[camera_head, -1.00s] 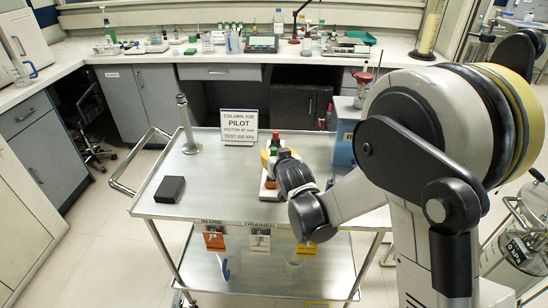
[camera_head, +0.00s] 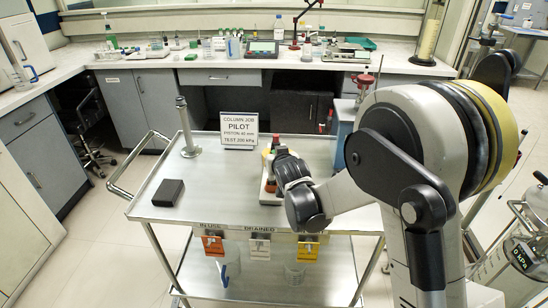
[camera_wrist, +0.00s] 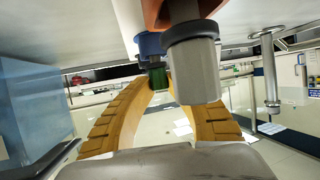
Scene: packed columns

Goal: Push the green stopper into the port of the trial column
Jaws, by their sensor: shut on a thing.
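My gripper (camera_head: 269,153) is at the right part of the cart top, over a small pale stand (camera_head: 266,190) with an orange-brown part. A red-topped piece (camera_head: 276,139) rises just behind the fingers. In the wrist view, which looks upside down, the ribbed yellow fingers of my gripper (camera_wrist: 161,90) close around the green stopper (camera_wrist: 158,84). A blue collar (camera_wrist: 150,44) is right against its far end. A grey cylinder with a copper-coloured part (camera_wrist: 192,70) stands close in front of the right finger. Which of these is the trial column's port, and how deep the stopper sits, I cannot tell.
A sign reading PILOT (camera_head: 240,129) and a metal post (camera_head: 186,127) stand towards the cart's back. A black box (camera_head: 168,193) lies at the left. A blue container (camera_head: 342,140) stands at the right. Coloured tags (camera_head: 260,246) hang in front.

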